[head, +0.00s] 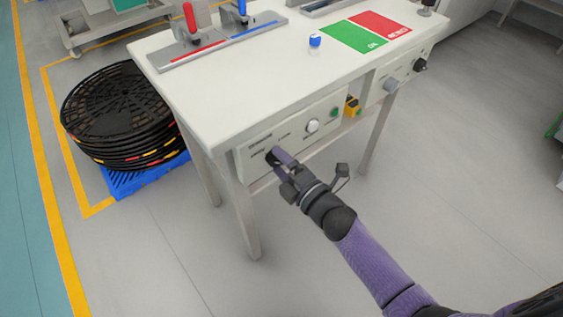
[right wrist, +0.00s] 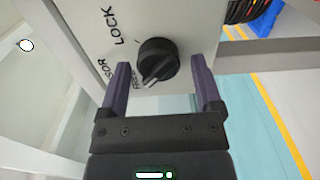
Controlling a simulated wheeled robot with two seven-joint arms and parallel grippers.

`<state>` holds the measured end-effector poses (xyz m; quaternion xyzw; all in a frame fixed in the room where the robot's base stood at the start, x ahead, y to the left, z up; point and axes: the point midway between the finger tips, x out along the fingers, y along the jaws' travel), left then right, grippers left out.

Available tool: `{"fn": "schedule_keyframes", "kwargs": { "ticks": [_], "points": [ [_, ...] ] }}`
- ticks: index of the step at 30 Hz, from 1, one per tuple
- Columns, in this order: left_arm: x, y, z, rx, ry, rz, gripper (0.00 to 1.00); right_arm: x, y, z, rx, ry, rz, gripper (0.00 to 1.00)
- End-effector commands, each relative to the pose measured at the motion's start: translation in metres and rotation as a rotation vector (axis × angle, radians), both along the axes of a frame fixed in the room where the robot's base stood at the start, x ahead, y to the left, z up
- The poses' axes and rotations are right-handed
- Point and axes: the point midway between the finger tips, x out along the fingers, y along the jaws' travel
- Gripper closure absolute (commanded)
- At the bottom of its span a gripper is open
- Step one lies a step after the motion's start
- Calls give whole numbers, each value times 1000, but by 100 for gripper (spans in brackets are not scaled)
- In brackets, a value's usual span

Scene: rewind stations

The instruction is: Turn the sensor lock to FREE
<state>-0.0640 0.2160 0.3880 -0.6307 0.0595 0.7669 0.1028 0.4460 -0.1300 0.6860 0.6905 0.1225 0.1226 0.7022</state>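The sensor lock is a round black knob (right wrist: 157,60) on the pale front panel (head: 297,131) of the table. In the right wrist view its grey pointer slants to the lower left, toward a small word that is partly hidden and hard to read. The words SENSOR LOCK are printed beside it. My right gripper (right wrist: 160,66) is open, with its purple fingers on either side of the knob and gaps showing. In the head view the right gripper (head: 281,157) reaches the panel's left end and partly covers the knob (head: 271,158). My left gripper is not in view.
A white button (head: 312,126) and a green button (head: 334,112) sit further right on the panel. Stacked black trays (head: 115,110) stand left of the table. The floor in front is clear.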

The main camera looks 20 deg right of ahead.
Motion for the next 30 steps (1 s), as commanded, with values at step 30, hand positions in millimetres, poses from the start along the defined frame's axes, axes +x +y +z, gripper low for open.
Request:
{"fn": "schedule_keyframes", "kwargs": {
  "ticks": [30],
  "points": [
    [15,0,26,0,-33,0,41,-94,-34,0,1,-1,0,7]
  ]
}}
